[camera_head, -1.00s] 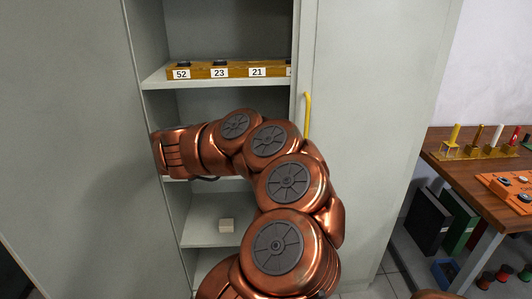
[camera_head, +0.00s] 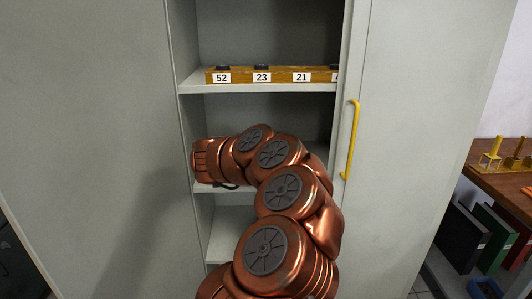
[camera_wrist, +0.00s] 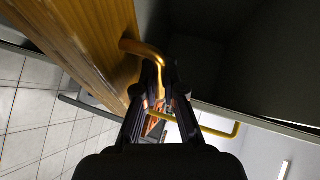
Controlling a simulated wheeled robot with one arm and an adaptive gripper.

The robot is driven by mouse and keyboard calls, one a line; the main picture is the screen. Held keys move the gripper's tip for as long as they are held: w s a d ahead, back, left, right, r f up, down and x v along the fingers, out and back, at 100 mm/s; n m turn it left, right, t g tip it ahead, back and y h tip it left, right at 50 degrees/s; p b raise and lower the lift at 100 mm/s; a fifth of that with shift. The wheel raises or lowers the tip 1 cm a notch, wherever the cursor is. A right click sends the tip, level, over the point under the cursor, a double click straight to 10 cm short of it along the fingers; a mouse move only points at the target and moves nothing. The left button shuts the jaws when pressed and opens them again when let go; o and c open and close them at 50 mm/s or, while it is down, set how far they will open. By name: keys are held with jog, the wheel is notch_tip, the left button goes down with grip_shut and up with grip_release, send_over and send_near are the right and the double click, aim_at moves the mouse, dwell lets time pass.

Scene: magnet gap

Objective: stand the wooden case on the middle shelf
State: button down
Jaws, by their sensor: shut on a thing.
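The wooden case (camera_wrist: 85,35) fills the upper left of the wrist view. Its bent brass-coloured handle (camera_wrist: 143,50) reaches between my fingertips. My gripper (camera_wrist: 160,88) is shut on that handle. In the head view, my copper arm hides the gripper and the case. The open grey cabinet shows its middle shelf (camera_head: 208,188) behind my arm's end, with only a strip of its front edge visible. I cannot tell whether the case touches the shelf.
The upper shelf (camera_head: 260,88) bears a wooden strip (camera_head: 240,77) with number labels. A lower shelf (camera_head: 225,245) is partly visible. The cabinet door with a yellow handle (camera_head: 350,140) stands right of the opening. A wooden table (camera_head: 500,178) with binders below is farther right.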

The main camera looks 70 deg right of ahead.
jog(key=w+d, duration=0.7)
jog(key=d, duration=0.1)
jog(key=shift+f+p, duration=0.4)
jog(key=shift+f, duration=0.05)
jog(key=shift+f, duration=1.8)
jog(key=c, duration=1.3)
grip_release()
jog(key=shift+f, duration=0.1)
jog(key=shift+v, duration=3.75)
